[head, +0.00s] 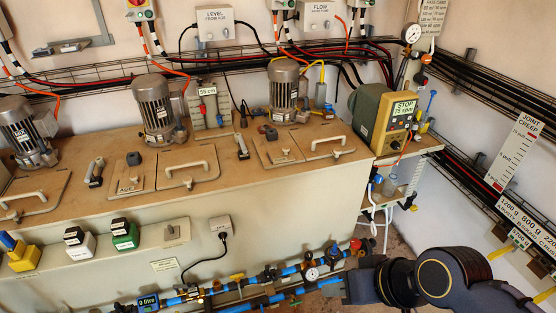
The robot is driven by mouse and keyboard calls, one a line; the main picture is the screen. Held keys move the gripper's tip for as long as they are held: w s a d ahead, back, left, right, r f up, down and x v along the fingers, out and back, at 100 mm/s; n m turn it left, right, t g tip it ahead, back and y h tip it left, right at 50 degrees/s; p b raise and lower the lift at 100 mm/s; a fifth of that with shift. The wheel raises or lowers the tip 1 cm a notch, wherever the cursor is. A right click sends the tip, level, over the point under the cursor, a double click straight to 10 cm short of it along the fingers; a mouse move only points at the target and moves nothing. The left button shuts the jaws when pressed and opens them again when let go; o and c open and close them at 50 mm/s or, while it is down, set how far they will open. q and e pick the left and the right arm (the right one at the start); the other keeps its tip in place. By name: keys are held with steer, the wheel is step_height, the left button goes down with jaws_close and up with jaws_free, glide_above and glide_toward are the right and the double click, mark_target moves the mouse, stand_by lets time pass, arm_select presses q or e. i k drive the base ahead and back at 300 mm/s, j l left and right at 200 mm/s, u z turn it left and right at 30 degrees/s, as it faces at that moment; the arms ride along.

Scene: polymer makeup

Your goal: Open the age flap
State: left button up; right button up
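The age flap (188,179) is a tan lid with a pale bar handle (187,168), on top of the long tank in the middle. It looks shut, lying flat with the tank top. A tan plate (122,181) with a dark knob and a label that seems to read AGE lies just left of it. My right gripper (347,286) is at the bottom right, low in front of the tank and well away from the flap. Its fingers are small and dark, so their opening is unclear. My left gripper is out of view.
Grey motors (157,108) stand behind the flaps. Similar flaps lie left (33,195) and right (326,147). A dark upright handle (241,146) stands right of the age flap. Blue pipes (240,286) with valves and a gauge run low in front. A yellow-green unit (368,115) stands at right.

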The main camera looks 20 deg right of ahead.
mark_target(134, 182)
steer(key=i+u, duration=0.25)
steer(key=u, duration=0.15)
steer(key=i+u, duration=0.55)
steer(key=u, duration=0.2)
steer(key=l, duration=0.05)
